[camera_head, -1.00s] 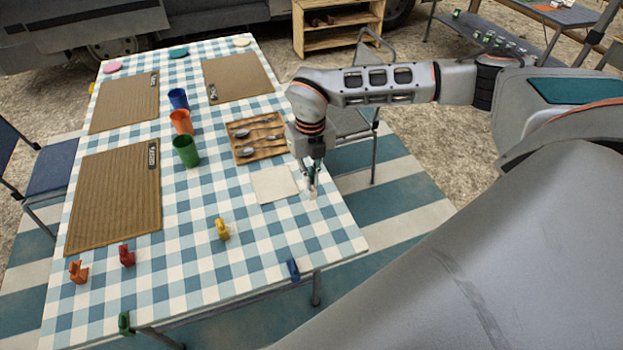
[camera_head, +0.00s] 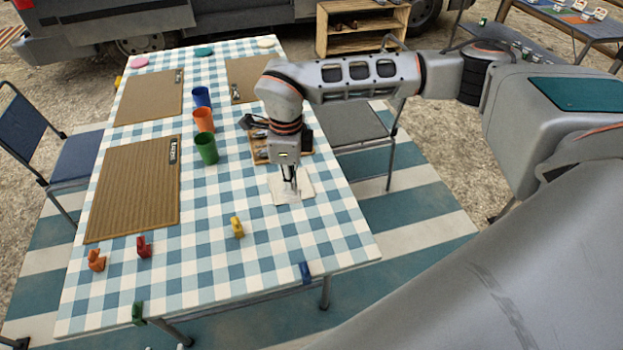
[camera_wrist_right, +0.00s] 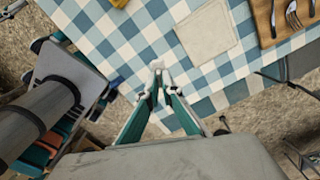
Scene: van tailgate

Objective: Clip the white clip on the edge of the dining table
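The white clip (camera_wrist_right: 157,66) is small and pale, between the fingertips of my right gripper (camera_wrist_right: 159,82) in the right wrist view. The fingers are closed together on it. In the head view my right gripper (camera_head: 290,190) points down over the square cream napkin (camera_head: 306,187) near the right side of the dining table (camera_head: 270,235). The clip is hard to make out there against the pale napkin. The table has a blue-and-white checked cloth. The wrist view shows the clip over the cloth, close to the table edge. My left gripper is in neither view.
A blue clip (camera_head: 306,272) and a green clip (camera_head: 138,312) sit on the near edge. Orange (camera_head: 96,260), red (camera_head: 144,247) and yellow (camera_head: 238,227) clips stand on the tabletop. Cups, placemats and a cutlery board (camera_wrist_right: 290,20) lie farther back. A chair (camera_head: 352,128) stands at the right side.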

